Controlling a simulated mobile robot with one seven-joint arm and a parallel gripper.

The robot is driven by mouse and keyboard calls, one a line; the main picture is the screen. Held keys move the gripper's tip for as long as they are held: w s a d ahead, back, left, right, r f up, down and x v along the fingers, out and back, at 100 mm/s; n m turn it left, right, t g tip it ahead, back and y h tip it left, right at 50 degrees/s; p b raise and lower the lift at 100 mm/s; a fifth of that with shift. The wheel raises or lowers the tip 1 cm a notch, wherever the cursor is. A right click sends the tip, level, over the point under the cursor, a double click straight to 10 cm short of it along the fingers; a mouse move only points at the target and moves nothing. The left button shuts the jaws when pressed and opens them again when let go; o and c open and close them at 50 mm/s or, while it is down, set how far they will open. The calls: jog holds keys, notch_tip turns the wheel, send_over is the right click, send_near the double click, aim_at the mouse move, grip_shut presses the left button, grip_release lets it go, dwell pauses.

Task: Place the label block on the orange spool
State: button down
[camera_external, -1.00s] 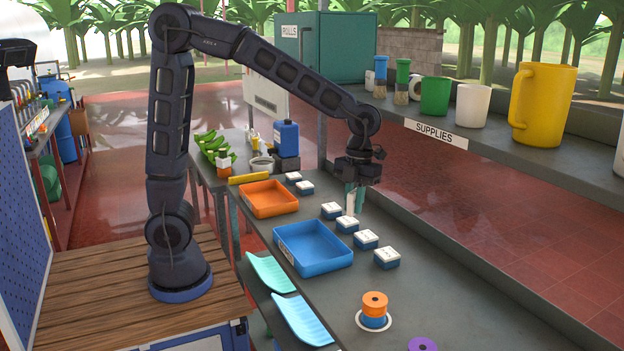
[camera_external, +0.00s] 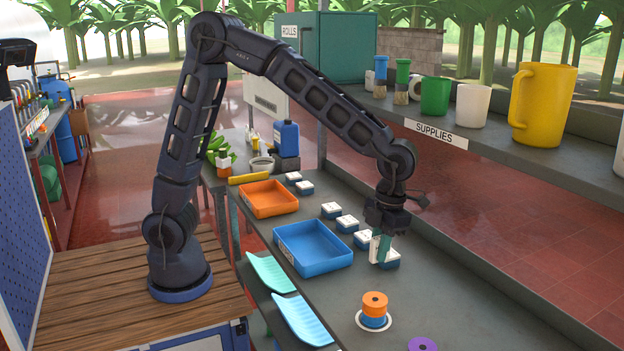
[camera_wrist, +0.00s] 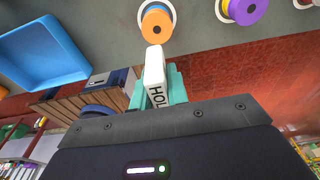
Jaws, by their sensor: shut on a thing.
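The orange spool (camera_external: 374,299) sits on top of a blue spool (camera_external: 374,319) on a white ring at the front of the bench; from above it shows at the top of the wrist view (camera_wrist: 157,24). My gripper (camera_external: 382,250) has teal fingers shut on the white label block (camera_wrist: 155,68), whose lettering begins "HOL". The block (camera_external: 374,246) is held upright over the bench, behind the orange spool and apart from it. In the wrist view the block's end lies just below the spool, and my gripper's fingers (camera_wrist: 165,86) flank it.
A purple spool (camera_external: 422,344) lies right of the orange one. Several blue-and-white blocks (camera_external: 347,223) stand in a row, one partly behind my gripper. A blue tray (camera_external: 312,268) and an orange tray (camera_external: 268,212) are to the left. The supplies shelf (camera_external: 470,120) is at right. The bench right of the spools is clear.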

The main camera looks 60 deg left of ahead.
aim_at(373, 300)
notch_tip(373, 300, down, 11)
jog(key=shift+f, duration=0.1)
dwell(0.5)
jog(key=shift+f, duration=0.15)
jog(key=c, duration=1.4)
grip_release()
jog(key=shift+o, duration=0.2)
